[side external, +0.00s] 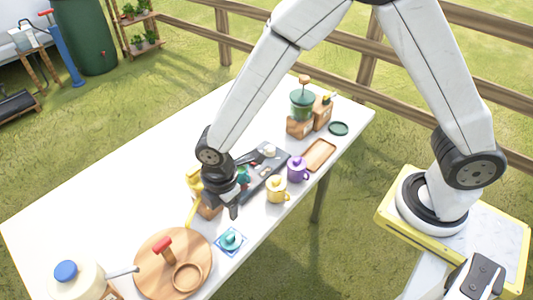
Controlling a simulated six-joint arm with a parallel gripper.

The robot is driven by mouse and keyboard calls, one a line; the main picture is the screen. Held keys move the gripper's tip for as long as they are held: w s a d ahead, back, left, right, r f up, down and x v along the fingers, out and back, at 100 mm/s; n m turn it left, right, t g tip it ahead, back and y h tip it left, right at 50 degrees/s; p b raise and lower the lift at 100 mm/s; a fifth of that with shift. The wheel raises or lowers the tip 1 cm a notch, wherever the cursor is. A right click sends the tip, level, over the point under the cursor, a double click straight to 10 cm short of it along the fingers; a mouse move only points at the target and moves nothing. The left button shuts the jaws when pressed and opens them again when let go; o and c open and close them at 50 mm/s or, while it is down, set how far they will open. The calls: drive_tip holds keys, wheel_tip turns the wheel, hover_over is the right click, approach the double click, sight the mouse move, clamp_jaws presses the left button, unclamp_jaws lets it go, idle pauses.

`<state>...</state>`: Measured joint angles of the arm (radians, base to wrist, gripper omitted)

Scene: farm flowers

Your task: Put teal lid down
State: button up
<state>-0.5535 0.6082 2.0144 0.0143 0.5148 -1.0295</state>
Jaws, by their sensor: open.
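A small teal piece with a rounded top, which looks like the teal lid (231,239), rests on a blue square mat (223,249) near the front edge of the white table. My gripper (226,205) is above the table, a little above and left of the lid in the picture. It points down, is open, and seems to hold nothing. A bit of teal and green (243,174) shows just behind my gripper; its shape is mostly hidden.
A round wooden board (150,264) with a red-handled tool lies at left, near a white pot with blue lid (66,272). Yellow (277,189) and purple (297,169) cups stand right of my gripper. A green jar (303,103) stands farther back. The table's left part is clear.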

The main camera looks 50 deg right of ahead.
idle(0.3)
drive_tip(key=s+d+r+m+t, duration=0.1)
drive_tip(key=s+d+r+m, duration=0.1)
drive_tip(key=d+m, duration=0.4)
drive_tip(key=s+d+r+m, duration=0.2)
drive_tip(key=d+r+m, duration=0.2)
drive_tip(key=d+m, duration=0.2)
drive_tip(key=s+d+r+m+t, duration=0.1)
drive_tip(key=s+d+r+m, duration=0.1)
drive_tip(key=d+m, duration=0.4)
drive_tip(key=d+r, duration=0.1)
drive_tip(key=d, duration=0.2)
drive_tip(key=shift+d+t, duration=0.15)
drive_tip(key=shift+t, duration=0.15)
